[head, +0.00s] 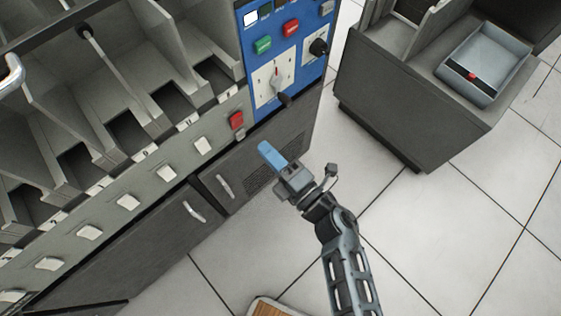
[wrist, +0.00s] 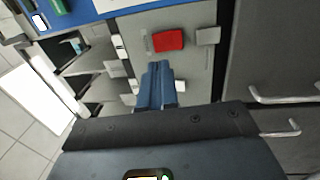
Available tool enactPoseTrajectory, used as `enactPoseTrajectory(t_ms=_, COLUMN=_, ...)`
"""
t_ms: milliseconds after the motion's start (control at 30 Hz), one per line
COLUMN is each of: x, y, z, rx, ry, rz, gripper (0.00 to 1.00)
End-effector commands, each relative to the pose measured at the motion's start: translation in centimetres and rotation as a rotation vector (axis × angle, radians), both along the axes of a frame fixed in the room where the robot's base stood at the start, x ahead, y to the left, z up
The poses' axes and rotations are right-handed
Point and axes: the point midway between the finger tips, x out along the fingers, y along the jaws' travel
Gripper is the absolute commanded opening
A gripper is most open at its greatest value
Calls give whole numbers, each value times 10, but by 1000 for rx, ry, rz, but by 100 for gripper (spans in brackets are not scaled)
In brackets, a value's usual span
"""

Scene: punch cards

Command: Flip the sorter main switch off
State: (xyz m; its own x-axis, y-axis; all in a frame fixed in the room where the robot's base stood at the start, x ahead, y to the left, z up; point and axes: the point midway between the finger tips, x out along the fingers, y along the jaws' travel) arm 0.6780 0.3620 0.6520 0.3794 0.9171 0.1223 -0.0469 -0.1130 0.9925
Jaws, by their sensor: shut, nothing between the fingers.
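A red switch (head: 237,120) sits on the sorter's grey front strip, just below the blue control panel (head: 312,50). I cannot read a label that marks it as the main switch. In the wrist view the red switch (wrist: 168,40) shows just beyond my fingertips, on a pale plate. My gripper (head: 268,150) has blue fingers, shut and empty, in front of the dark lower cabinet, below and right of the red switch in the head view. The fingers also show in the wrist view (wrist: 158,72). They look apart from the switch. Its on or off position is unclear.
Door handles (head: 224,186) stick out below. A grey cabinet with a tray (head: 503,60) stands right. Tiled floor between is clear.

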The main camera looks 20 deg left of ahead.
Motion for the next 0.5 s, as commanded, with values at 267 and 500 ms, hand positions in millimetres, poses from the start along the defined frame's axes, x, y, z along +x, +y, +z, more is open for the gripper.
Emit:
enactPoseTrajectory(t_ms=267, x=19, y=48, z=6, rx=0, ry=-2, rz=2, gripper=0)
enactPoseTrajectory(t_ms=500, x=27, y=68, z=8, rx=-1, ry=0, rz=0, gripper=0)
